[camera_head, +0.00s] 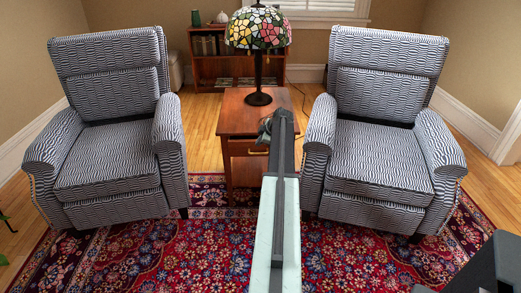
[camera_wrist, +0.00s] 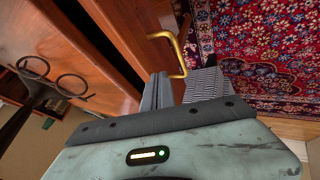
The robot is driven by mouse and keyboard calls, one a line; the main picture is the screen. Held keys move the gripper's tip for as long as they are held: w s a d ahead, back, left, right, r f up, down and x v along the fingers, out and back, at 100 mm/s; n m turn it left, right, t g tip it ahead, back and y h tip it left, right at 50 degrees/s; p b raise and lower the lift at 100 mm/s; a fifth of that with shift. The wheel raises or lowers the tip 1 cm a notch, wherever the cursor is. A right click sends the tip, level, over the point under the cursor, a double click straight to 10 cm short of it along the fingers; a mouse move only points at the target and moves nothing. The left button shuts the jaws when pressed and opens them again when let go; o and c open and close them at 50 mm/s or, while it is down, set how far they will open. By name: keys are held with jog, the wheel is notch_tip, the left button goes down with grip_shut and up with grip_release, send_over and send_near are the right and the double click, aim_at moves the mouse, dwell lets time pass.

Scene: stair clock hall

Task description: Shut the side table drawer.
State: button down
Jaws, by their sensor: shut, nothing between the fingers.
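The wooden side table (camera_head: 237,118) stands between two armchairs in the head view. Its drawer (camera_head: 240,149) is on the near side, partly hidden by my arm. In the wrist view, a dark gap lies between the table top (camera_wrist: 40,30) and the drawer front (camera_wrist: 135,30), so the drawer appears partly open; how far I cannot tell. A curved brass handle (camera_wrist: 179,50) is on the drawer front. My gripper (camera_wrist: 162,80) is shut and empty, its fingertips close to the drawer front beside the handle. I cannot tell whether they touch it.
A stained-glass lamp (camera_head: 258,30) stands on the table. Round-rimmed spectacles (camera_wrist: 52,80) show by the table top in the wrist view. Patterned armchairs stand close at left (camera_head: 108,130) and right (camera_head: 375,130). The red rug (camera_head: 170,245) in front is clear.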

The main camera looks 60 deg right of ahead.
jog(key=shift+w+d, duration=0.8)
jog(key=shift+d, duration=0.3)
jog(key=shift+a, duration=0.15)
